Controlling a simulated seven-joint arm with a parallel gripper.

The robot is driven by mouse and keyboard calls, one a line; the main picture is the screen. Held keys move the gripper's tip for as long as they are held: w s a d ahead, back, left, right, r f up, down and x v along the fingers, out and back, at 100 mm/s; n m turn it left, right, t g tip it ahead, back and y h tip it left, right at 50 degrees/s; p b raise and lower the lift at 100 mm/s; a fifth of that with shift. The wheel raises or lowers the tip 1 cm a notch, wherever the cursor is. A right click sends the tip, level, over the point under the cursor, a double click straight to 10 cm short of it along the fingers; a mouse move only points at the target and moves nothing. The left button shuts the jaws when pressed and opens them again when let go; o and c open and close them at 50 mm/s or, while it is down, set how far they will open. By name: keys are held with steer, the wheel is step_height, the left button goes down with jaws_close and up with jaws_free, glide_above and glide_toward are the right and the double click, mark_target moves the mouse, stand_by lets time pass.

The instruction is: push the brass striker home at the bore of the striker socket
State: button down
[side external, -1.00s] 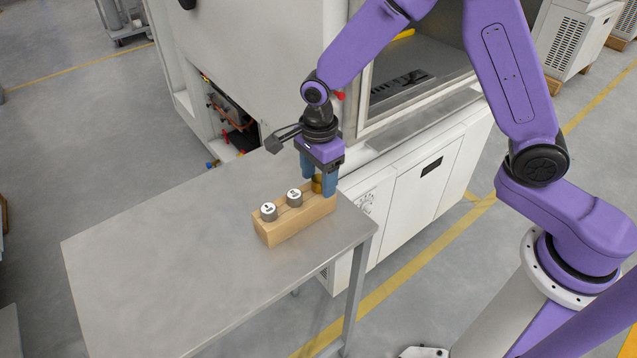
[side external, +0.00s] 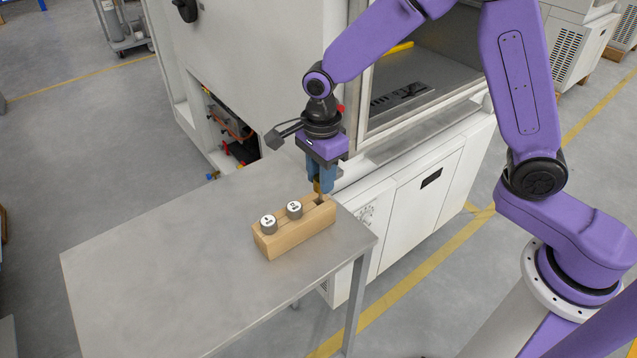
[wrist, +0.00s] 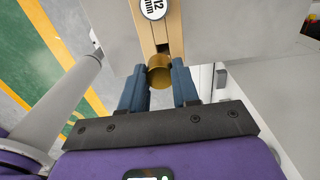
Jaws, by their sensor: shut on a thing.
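The brass striker (side external: 317,186) is between the fingers of my gripper (side external: 320,184) in the side external view. My gripper is shut on it and holds it upright above the right end of a wooden block (side external: 285,239). A thin part seems to reach down from it towards a dark opening in the block's top. In the wrist view the striker's round brass end (wrist: 160,72) shows between the blue fingers of my gripper (wrist: 159,84). I cannot make out a striker socket or its bore for certain in either view.
Two grey cylinders with white labelled tops, one left (side external: 268,224) and one in the middle (side external: 294,210), stand in the block. The block rests near the right end of a steel table (side external: 170,265), whose left part is clear. A white machine (side external: 420,185) stands close behind.

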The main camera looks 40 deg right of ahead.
steer(key=s+d+r, duration=0.5)
steer(key=s+r, duration=0.4)
steer(key=s, duration=0.3)
steer(key=w+d+r+m+t+h, duration=0.1)
steer(key=w+d+r+t, duration=0.3)
steer(key=w, duration=0.3)
steer(key=w+d+r+m+t+h, duration=0.1)
steer(key=w+d+r+t, duration=0.3)
steer(key=w+r, duration=0.15)
steer(key=s+d+r+n+t+y, duration=0.1)
steer(key=r+t, duration=0.4)
steer(key=r, duration=0.1)
steer(key=s+d+r+n+t+y, duration=0.1)
steer(key=d+r+t, duration=0.1)
steer(key=r+t, duration=0.3)
steer(key=shift+s+r, duration=0.25)
steer(key=shift+r, duration=0.3)
steer(key=shift+w, duration=2.85)
